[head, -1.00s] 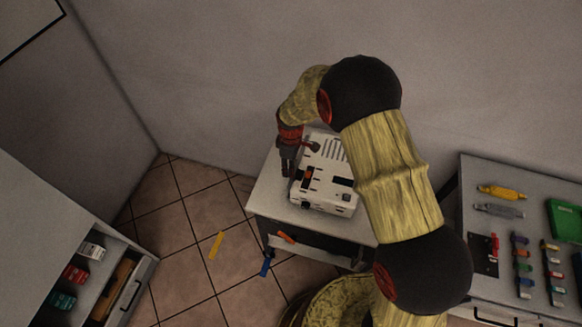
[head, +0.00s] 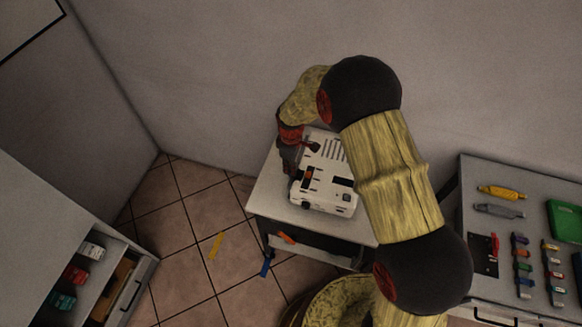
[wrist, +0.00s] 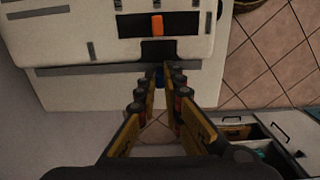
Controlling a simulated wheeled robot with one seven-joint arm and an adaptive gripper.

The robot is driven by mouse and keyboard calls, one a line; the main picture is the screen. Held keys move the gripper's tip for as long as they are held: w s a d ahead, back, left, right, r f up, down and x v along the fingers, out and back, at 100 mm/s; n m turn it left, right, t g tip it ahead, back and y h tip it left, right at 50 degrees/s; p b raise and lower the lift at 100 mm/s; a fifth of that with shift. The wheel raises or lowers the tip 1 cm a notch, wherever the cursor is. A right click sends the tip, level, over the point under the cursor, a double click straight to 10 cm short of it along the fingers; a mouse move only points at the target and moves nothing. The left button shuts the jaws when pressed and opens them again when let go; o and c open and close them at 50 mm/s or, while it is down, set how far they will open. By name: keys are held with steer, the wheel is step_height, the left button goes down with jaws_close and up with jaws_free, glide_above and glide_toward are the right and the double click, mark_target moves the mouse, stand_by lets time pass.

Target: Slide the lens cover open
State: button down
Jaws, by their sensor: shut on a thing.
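The white device (head: 325,200) stands on a small grey table, its top marked with dark slots and vents. In the wrist view, its casing (wrist: 60,35) fills the top. An orange tab (wrist: 157,24) sits in a dark slot there. Below it, a dark piece (wrist: 158,48) lies at the casing's edge, with a small blue part (wrist: 159,73) under it. My gripper (wrist: 160,76) has its fingertips close together at this edge, shut on the dark piece as far as I can see. Its exact contact is hidden. In the head view, my gripper (head: 287,168) is at the device's left side.
A bench (head: 478,255) at the right carries coloured parts and a green box (head: 565,220). An open drawer (head: 115,275) with small boxes is at the lower left. Yellow (head: 216,246) and blue (head: 266,264) strips lie low near the table. Tiled floor is clear at the left.

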stand_by(0.3)
steer(key=w+d+b, duration=0.1)
steer(key=w+d, duration=0.2)
steer(key=w, duration=0.5)
steer(key=shift+w, duration=0.4)
steer(key=shift+d+r, duration=0.1)
steer(key=c, duration=2)
jaws_free()
steer(key=shift+w, duration=0.1)
steer(key=shift+c, duration=0.2)
steer(key=shift+o, duration=0.6)
step_height(320, 180, up, 12)
